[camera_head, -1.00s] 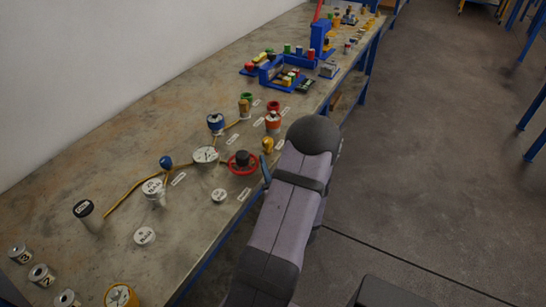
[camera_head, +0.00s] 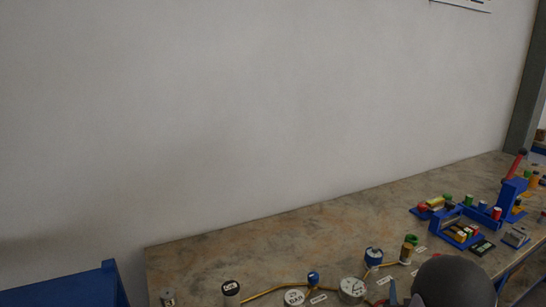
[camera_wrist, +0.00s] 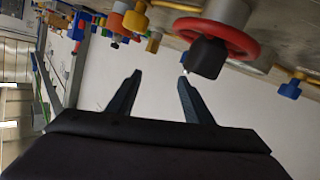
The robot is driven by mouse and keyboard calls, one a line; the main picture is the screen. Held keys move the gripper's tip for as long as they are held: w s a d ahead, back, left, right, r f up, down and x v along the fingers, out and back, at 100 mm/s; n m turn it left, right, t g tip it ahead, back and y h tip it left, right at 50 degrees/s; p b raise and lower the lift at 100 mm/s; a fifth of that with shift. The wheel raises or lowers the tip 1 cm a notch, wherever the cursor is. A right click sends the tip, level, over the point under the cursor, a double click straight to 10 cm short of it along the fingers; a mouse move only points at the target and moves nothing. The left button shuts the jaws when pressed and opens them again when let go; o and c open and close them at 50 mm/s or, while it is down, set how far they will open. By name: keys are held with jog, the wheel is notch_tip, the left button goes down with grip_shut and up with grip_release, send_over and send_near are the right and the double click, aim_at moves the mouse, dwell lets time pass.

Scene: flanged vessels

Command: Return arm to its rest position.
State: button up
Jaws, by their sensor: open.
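My gripper (camera_wrist: 158,88) shows in the wrist view with its two dark fingers spread apart and nothing between them. The wrist view is tilted, with the workbench along the top and the pale wall below. A red ring-shaped handwheel with a black hub (camera_wrist: 208,57) is just beyond the right fingertip; I cannot tell the exact gap. In the head view my dark rounded arm joint is at the bottom right, in front of the bench edge. The gripper itself is mostly hidden there.
The workbench (camera_head: 215,262) carries white-topped flanged vessels (camera_head: 352,287) joined by yellow pipe, a black-capped cylinder (camera_head: 231,288) and a blue-capped vessel (camera_head: 374,256). Blue racks with coloured parts (camera_head: 462,232) stand at right. A blue frame (camera_head: 75,290) is at lower left. The wall (camera_head: 240,110) is behind.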

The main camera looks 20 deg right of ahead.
jog(key=w+a+n+g+y+p, duration=0.1)
jog(key=w+a+g+y+p, duration=0.2)
jog(key=w+a, duration=0.7)
jog(key=s+a+r+n+g+y+p, duration=0.15)
jog(key=a+y+p, duration=0.35)
jog(key=a, duration=1.3)
jog(key=s+a+n+g+y+b, duration=0.1)
jog(key=s+a+n+g+y, duration=0.2)
jog(key=s+a, duration=1.2)
jog(key=a+n+g, duration=0.1)
jog(key=g, duration=0.2)
jog(key=shift+a+r+g, duration=0.2)
jog(key=shift+r+g, duration=0.15)
jog(key=shift+r, duration=0.05)
jog(key=shift+w, duration=0.1)
